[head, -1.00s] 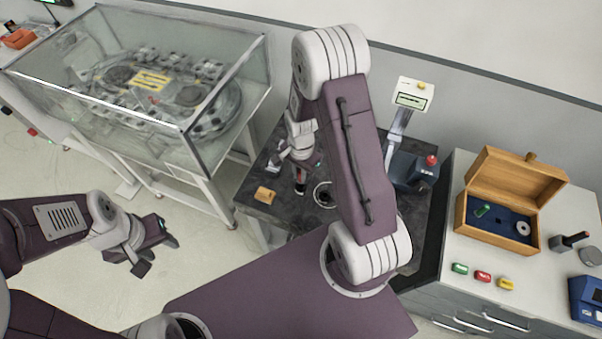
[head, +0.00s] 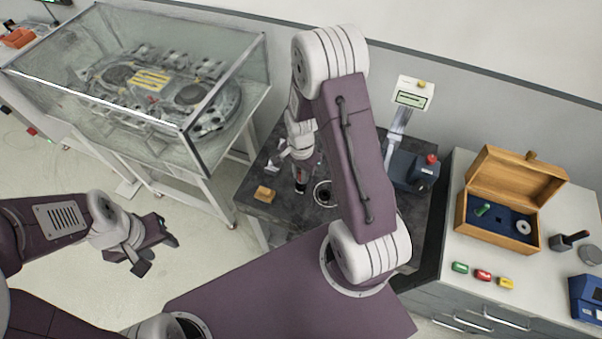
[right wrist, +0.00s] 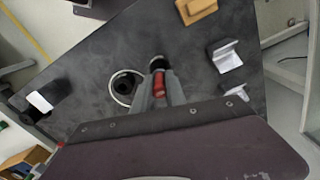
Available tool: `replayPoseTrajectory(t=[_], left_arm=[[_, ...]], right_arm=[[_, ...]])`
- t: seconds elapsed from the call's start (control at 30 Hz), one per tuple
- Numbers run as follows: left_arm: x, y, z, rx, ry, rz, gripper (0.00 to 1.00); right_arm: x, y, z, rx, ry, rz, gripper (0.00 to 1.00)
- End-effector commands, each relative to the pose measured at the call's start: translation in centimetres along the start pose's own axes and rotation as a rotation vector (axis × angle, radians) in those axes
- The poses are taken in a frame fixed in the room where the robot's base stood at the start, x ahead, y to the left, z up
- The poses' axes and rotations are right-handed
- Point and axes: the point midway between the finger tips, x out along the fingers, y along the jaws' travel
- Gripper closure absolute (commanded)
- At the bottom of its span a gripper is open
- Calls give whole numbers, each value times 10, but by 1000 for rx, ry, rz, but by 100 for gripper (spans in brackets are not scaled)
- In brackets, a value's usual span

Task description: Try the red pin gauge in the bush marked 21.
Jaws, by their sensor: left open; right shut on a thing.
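My right gripper (right wrist: 160,92) is shut on the red pin gauge (right wrist: 159,84) above the dark table. A dark round end or part (right wrist: 157,64) shows just beyond the red; I cannot tell whether it belongs to the gauge. A dark bush with a pale ring (right wrist: 126,86) is beside the gauge, apart from it in the picture; it also shows in the head view (head: 323,193). No number can be read on it. In the head view, my right gripper (head: 301,170) is partly hidden by its own arm. My left gripper (head: 154,245) is open and empty, over the floor.
A wooden block (head: 265,194) and a pale metal holder (right wrist: 224,55) are on the dark table (head: 342,222). A display stand (head: 412,95) is behind. The right cabinet holds an open wooden box (head: 497,232) and green, red and yellow pieces (head: 483,275). A glass case (head: 225,95) stands left.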

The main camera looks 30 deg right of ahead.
Motion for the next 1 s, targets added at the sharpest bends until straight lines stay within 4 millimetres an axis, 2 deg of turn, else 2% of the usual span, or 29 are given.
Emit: replayPoseTrajectory(t=[0.7, 1.0], left_arm=[[11, 0, 1, 0, 0, 0, 56], [10, 0, 1, 0, 0, 0, 56]], right_arm=[[15, 0, 0, 0, 0, -1, 100], [14, 0, 0, 0, 0, -1, 100]])
